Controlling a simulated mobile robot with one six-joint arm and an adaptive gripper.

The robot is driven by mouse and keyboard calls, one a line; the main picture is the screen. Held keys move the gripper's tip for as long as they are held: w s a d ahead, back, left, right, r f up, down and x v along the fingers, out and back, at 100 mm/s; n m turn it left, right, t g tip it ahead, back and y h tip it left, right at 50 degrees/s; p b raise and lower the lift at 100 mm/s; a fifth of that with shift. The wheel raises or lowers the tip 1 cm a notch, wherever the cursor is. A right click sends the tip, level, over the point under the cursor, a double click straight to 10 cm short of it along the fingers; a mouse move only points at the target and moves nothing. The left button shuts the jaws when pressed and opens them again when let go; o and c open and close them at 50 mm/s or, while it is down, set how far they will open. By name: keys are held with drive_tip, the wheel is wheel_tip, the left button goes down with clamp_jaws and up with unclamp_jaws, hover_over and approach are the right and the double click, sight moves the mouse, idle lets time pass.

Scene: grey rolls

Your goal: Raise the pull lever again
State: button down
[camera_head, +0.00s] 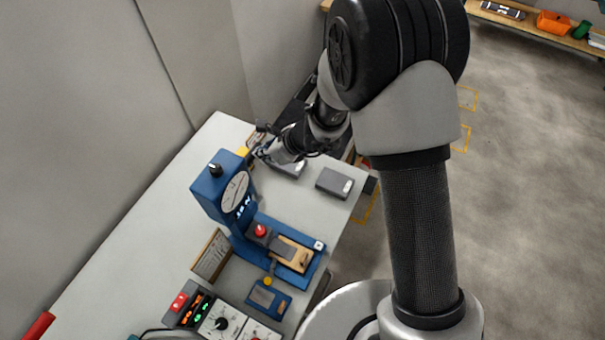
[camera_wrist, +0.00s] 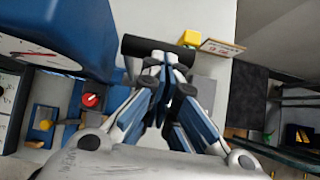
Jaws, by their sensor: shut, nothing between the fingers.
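A blue press-like machine (camera_head: 210,190) with a round white dial stands on the table. In the wrist view a black cylindrical bar (camera_wrist: 135,46), which looks like the pull lever's handle, lies across the picture just beyond my fingertips. My gripper (camera_head: 259,153) is beside the machine's upper right side, and its closed fingers also show in the wrist view (camera_wrist: 168,62). The fingertips overlap the bar in that picture, with nothing between them; I cannot tell whether they touch it. The lever's arm is mostly hidden in the head view by my gripper.
A red button (camera_head: 260,230) and a wooden block (camera_head: 292,254) sit on the machine's blue base. Grey boxes (camera_head: 334,182) lie to the right. A yellow block (camera_wrist: 193,38) and a small sign (camera_wrist: 221,47) stand beyond the bar. A control panel (camera_head: 222,320) is at the front.

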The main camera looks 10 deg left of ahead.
drive_tip(key=shift+w+a+f, duration=0.1)
drive_tip(key=shift+w+a, duration=0.1)
drive_tip(key=shift+a, duration=0.35)
drive_tip(key=shift+w+a, duration=0.15)
drive_tip(key=shift+a, duration=0.4)
